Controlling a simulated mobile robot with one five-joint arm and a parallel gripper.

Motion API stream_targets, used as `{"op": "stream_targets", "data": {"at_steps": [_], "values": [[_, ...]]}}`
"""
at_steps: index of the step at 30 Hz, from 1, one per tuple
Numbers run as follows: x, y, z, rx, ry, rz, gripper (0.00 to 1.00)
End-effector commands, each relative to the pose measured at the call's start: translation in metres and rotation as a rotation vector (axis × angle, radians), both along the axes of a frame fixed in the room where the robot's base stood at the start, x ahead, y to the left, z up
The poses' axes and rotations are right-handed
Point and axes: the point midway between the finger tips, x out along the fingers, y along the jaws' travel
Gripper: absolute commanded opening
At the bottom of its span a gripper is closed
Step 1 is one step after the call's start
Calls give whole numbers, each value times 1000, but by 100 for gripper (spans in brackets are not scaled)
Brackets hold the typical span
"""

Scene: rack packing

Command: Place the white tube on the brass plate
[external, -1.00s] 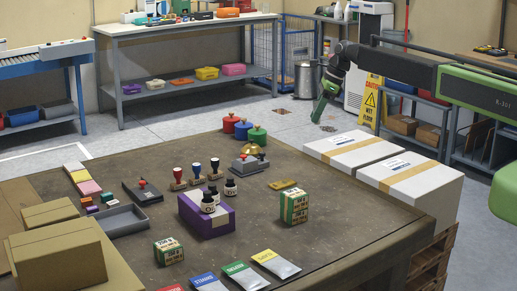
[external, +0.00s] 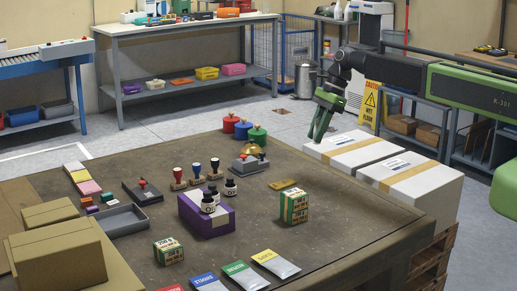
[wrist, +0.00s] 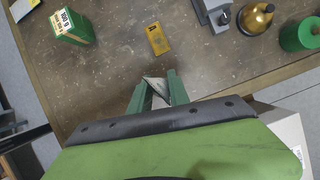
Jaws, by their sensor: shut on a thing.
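The brass plate (external: 283,184) lies flat on the brown table, behind the green-and-white box. It also shows in the wrist view (wrist: 158,39), ahead of the fingers, with a dark mark on it. My gripper (external: 318,132) hangs pointing down near the table's back right edge, to the right of and behind the plate. In the wrist view my gripper (wrist: 152,92) is shut on a small pale piece, the white tube (wrist: 156,85), mostly hidden between the green fingers. The tube cannot be made out in the external view.
The green-and-white box (external: 294,206) stands in front of the plate. A brass bell (external: 251,151) and several coloured weights (external: 257,135) stand behind it. White cartons (external: 352,148) flank the table's right side. The table around the plate is mostly bare.

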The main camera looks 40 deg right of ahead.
Motion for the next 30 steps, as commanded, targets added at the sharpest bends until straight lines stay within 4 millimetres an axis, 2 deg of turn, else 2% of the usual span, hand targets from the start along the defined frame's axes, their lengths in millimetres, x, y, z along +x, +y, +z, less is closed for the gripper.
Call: {"op": "stream_targets", "data": {"at_steps": [2,9,12,15,22,30], "values": [[3,11,-12,0,0,2,0],[16,73,-54,0,0,3,0],[21,94,-65,0,1,1,0],[23,107,-70,0,0,0,0],[23,112,-72,0,0,-2,0],[23,112,-114,0,0,-2,0]]}}
